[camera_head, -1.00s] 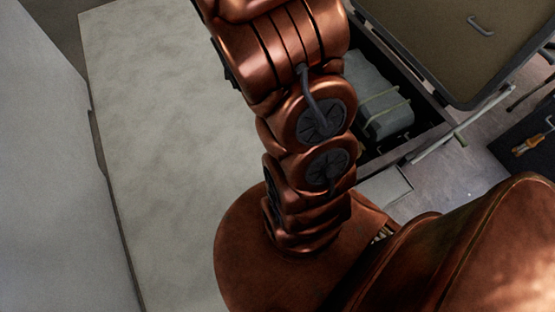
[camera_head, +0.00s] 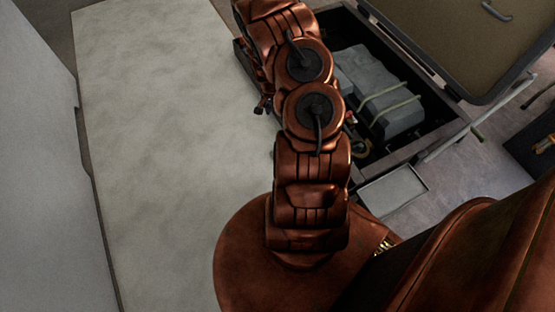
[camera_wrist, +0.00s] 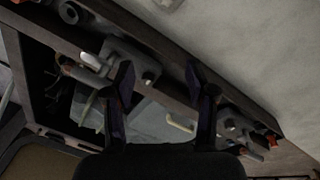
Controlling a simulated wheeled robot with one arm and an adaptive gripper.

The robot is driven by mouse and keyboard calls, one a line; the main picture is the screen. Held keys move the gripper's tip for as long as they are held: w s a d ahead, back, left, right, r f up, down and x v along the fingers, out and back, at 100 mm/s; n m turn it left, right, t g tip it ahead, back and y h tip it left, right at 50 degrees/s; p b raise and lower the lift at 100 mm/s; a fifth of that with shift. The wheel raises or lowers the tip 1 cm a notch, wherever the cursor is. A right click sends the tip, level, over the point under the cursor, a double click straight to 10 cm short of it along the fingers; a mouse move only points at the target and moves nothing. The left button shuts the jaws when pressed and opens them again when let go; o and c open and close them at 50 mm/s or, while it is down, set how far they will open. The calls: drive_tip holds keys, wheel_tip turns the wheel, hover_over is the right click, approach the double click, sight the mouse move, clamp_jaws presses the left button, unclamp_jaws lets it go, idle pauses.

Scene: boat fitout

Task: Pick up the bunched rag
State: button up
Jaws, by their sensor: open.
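I cannot make out the bunched rag for certain in either view. In the wrist view, my gripper (camera_wrist: 163,90) shows as two dark fingers spread apart with nothing held between them. It is over the open compartment (camera_wrist: 38,88). A pale grey surface (camera_wrist: 150,122) shows below and between the fingers, too dim to name. In the head view, my arm hides the gripper and part of the compartment's left side.
A strapped grey box (camera_head: 385,100) sits in the compartment, with a raised hatch lid (camera_head: 455,40) beyond. Dark fittings (camera_wrist: 130,58) line the compartment edge. A shallow grey tray (camera_head: 395,190) lies nearby. The pale floor panel (camera_head: 150,130) at left is clear.

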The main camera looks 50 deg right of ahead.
drive_tip(key=f+m+b, duration=0.1)
drive_tip(key=f, duration=0.5)
drive_tip(key=f+m+b, duration=0.1)
drive_tip(key=f+b, duration=0.1)
drive_tip(key=f, duration=0.5)
drive_tip(key=s+f+t+b, duration=0.1)
drive_tip(key=f+b, duration=0.1)
drive_tip(key=f, duration=0.5)
drive_tip(key=shift+f+m+y, duration=0.25)
drive_tip(key=shift+m+y, duration=0.15)
drive_tip(key=f+b, duration=0.1)
drive_tip(key=f, duration=0.1)
drive_tip(key=f+b, duration=0.3)
drive_tip(key=f, duration=0.1)
drive_tip(key=shift+s+a+f, duration=0.15)
drive_tip(key=shift+s+a, duration=0.05)
drive_tip(key=shift+s, duration=0.15)
drive_tip(key=shift+f+b, duration=0.5)
drive_tip(key=shift+f, duration=0.05)
drive_tip(key=shift+c, duration=0.3)
clamp_jaws()
